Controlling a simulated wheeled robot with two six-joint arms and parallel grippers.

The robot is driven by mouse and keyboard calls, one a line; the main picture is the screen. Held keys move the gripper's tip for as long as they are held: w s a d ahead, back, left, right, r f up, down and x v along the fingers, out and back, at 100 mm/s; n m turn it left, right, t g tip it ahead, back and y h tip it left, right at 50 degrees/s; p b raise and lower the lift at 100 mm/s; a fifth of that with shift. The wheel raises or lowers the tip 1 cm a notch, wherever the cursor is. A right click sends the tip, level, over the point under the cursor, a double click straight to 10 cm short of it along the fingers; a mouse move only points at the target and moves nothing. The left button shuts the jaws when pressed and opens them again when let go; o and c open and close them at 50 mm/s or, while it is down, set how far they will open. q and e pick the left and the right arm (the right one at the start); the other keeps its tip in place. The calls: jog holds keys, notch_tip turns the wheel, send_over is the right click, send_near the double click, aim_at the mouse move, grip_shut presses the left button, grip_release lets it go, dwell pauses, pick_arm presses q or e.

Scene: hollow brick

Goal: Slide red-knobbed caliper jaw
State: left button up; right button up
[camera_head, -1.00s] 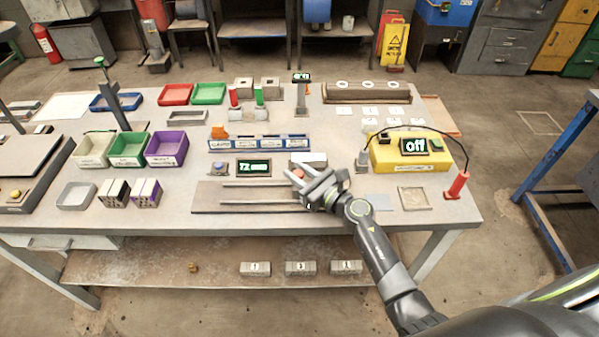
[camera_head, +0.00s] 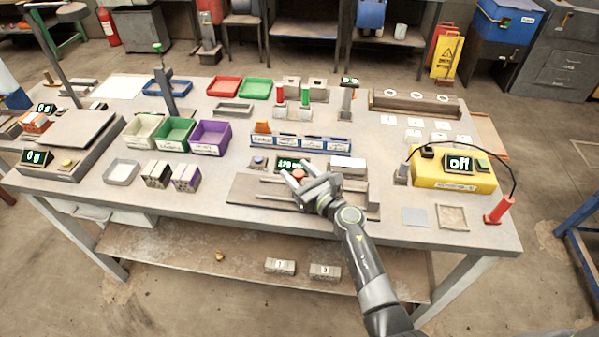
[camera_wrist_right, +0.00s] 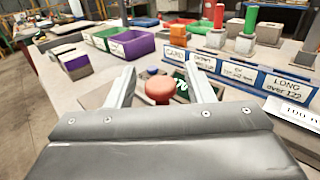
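The caliper (camera_head: 247,190) is a flat grey plate with rails, lying along the front of the workbench. Its red knob (camera_head: 298,174) also shows in the right wrist view as a rounded red top (camera_wrist_right: 160,90). My right gripper (camera_head: 303,181) is over the caliper, with its fingers apart on both sides of the knob. In the wrist view a gap shows between the knob and each finger. The caliper's green-lettered display (camera_head: 291,164) is partly covered, and its reading is hard to make out. The jaw below the knob is hidden by my gripper. My left gripper is out of view.
A blue labelled rack (camera_head: 300,142) stands just behind the caliper. Green (camera_head: 173,134) and purple (camera_head: 210,138) bins are to the left. A yellow box (camera_head: 452,180) reading "off", with a cable and red probe (camera_head: 498,210), is to the right. A white block (camera_head: 347,168) lies near the caliper.

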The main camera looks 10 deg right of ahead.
jog(key=shift+s+d, duration=0.3)
jog(key=shift+s, duration=0.15)
jog(key=b+v, duration=0.1)
jog(key=v, duration=1.5)
jog(key=shift+s+b, duration=0.2)
jog(key=shift+b, duration=0.2)
